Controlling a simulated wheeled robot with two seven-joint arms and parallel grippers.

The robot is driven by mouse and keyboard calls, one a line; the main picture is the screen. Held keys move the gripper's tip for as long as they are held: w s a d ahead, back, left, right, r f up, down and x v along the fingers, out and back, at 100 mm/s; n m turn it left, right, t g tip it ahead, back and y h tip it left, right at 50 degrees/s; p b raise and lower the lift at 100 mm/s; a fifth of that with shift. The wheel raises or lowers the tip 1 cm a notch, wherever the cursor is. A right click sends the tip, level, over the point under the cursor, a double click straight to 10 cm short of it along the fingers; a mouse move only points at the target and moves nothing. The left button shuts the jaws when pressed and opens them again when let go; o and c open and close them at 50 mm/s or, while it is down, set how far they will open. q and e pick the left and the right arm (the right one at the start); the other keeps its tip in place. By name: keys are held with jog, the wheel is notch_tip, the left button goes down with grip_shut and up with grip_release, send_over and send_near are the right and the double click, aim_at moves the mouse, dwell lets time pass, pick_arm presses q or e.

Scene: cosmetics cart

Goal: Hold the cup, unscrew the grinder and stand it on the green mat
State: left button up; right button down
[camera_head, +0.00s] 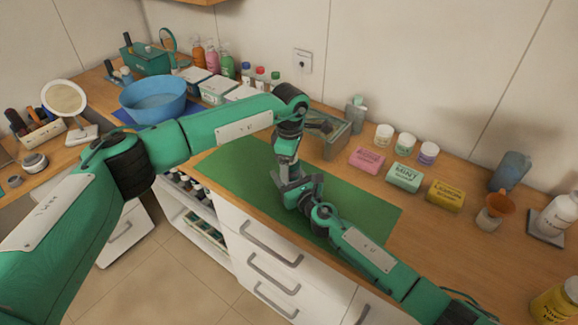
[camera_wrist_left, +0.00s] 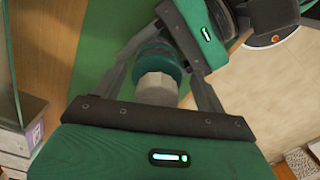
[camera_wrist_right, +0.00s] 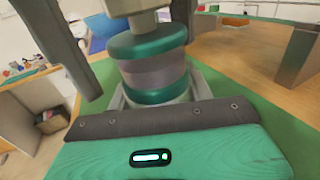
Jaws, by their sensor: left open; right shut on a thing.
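The cup and grinder stand together as one teal-and-grey banded cylinder. In the right wrist view the cup (camera_wrist_right: 160,75) is the banded part low between the fingers, with the grinder's pale knob (camera_wrist_right: 137,6) above it. Where one ends and the other begins is unclear. My right gripper (camera_head: 304,192) is shut on the cup. My left gripper (camera_head: 287,172) points down from above and is open, its fingers on both sides of the grinder's grey knob (camera_wrist_left: 157,88). In the head view the grippers mostly hide both things. The green mat (camera_head: 245,172) lies beneath.
A blue bowl (camera_head: 153,100) stands at the left. The mat's left and right parts are clear.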

pick_arm(q)
notch_tip(320, 180, up, 3)
jog(key=shift+f, duration=0.1)
jog(key=shift+c, duration=0.5)
notch_tip(320, 180, up, 3)
jog(key=m, duration=0.3)
jog(key=shift+d+m, duration=0.1)
jog(key=shift+m, duration=0.3)
notch_tip(320, 180, down, 8)
jog(key=shift+r, duration=0.15)
jog(key=shift+w, duration=0.1)
jog(key=c, duration=1)
jog(key=shift+o, duration=0.2)
jog(key=shift+n, duration=1.5)
jog(key=shift+r, duration=0.1)
